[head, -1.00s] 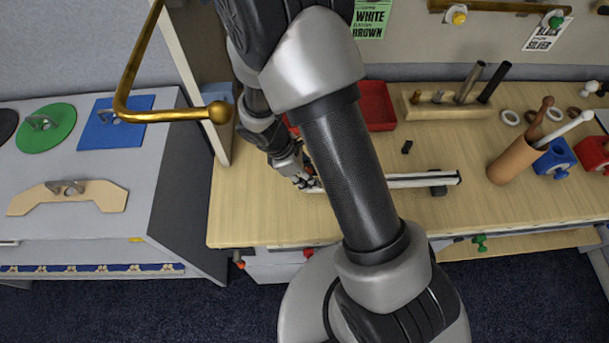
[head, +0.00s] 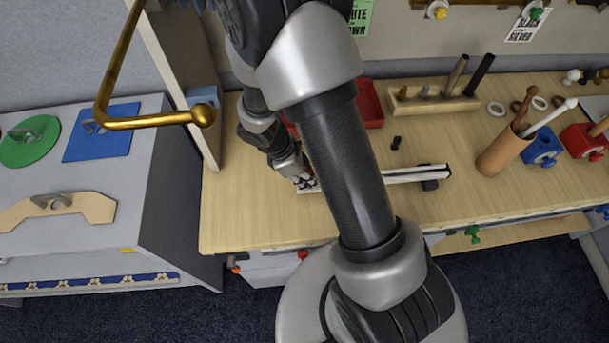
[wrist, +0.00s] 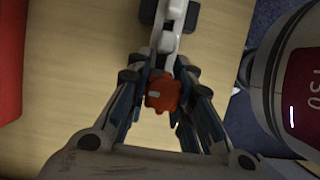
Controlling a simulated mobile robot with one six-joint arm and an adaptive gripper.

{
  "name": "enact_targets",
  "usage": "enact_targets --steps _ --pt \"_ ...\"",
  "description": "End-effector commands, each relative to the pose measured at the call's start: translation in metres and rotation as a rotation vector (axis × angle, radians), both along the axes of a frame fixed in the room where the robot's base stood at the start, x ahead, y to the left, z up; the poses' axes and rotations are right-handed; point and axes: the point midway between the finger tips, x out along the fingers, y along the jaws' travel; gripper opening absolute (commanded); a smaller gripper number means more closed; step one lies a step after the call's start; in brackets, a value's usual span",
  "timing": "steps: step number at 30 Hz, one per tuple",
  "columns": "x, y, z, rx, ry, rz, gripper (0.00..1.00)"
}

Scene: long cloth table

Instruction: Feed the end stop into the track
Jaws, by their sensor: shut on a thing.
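The end stop appears as a small red-orange piece (wrist: 162,95) between my fingers in the wrist view. My gripper (wrist: 163,108) is shut on it. The pale track (wrist: 173,42) runs straight ahead of the piece, close to it and roughly in line; I cannot tell whether they touch. In the head view the track (head: 415,174) lies on the wooden table with a dark support under its right end. My gripper (head: 306,184) is low at the track's left end there. My arm hides the track's middle, and the end stop is hard to make out in the head view.
A small black block (head: 396,143) lies behind the track. A red tray (head: 370,106) and a wooden peg block (head: 432,103) stand farther back. A brown cup with sticks (head: 503,150) is at the right. The table's front edge (head: 270,244) is near; bare wood lies left of my gripper.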

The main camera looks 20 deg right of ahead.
Motion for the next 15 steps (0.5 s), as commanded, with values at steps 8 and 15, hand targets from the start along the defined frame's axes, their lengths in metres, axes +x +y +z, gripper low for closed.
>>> enact_targets --steps 8,15 --pt "-0.0003 -0.0012 0.0001 0.000 0.000 0.000 0.34" --pt "-0.0003 -0.0013 0.0000 0.000 0.000 0.000 0.44"
